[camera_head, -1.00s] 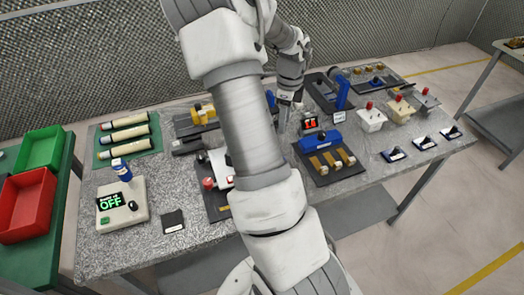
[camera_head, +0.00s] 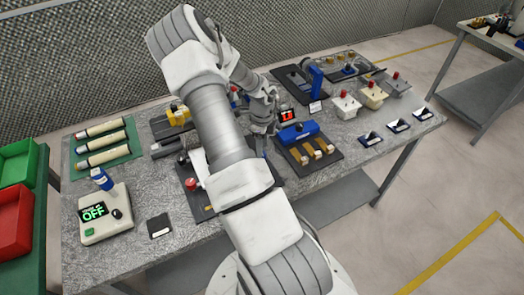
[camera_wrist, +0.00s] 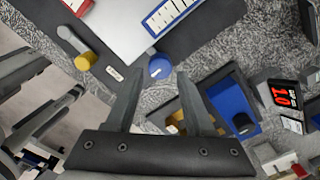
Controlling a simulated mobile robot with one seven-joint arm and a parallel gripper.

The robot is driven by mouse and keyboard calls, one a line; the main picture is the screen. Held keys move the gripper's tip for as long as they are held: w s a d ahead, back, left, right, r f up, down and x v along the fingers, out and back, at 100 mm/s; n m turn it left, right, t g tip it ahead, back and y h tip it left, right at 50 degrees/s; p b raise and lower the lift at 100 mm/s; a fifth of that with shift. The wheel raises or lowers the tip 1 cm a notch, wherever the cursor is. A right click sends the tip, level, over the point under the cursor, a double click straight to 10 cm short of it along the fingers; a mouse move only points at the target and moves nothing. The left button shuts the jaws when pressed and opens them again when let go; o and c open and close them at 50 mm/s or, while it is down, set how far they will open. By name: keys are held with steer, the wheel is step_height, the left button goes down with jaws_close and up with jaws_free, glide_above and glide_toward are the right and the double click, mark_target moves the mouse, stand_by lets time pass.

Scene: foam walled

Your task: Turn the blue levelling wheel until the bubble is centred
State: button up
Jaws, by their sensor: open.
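The blue levelling wheel (camera_wrist: 159,67) is a small round knob near a corner of a white plate (camera_wrist: 122,28) in the wrist view. A blue-framed white strip with dark marks (camera_wrist: 168,14), which looks like the level vial, sits at the plate's edge and is cut off by the picture's top. I cannot make out a bubble. My gripper (camera_wrist: 161,76) is open and empty, and the wheel shows between its fingertips. I cannot tell how far above it the tips are. In the head view my arm hides the wheel, and only part of the white plate (camera_head: 199,166) shows.
A yellow knob on a grey lever (camera_wrist: 85,61) is left of the wheel. A blue fixture (camera_wrist: 232,103) and a red-digit display (camera_wrist: 285,94) stand right of my gripper. The blue fixture also shows in the head view (camera_head: 298,131). The table is crowded.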

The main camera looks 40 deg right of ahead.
steer(key=shift+f, duration=1.55)
jaws_close()
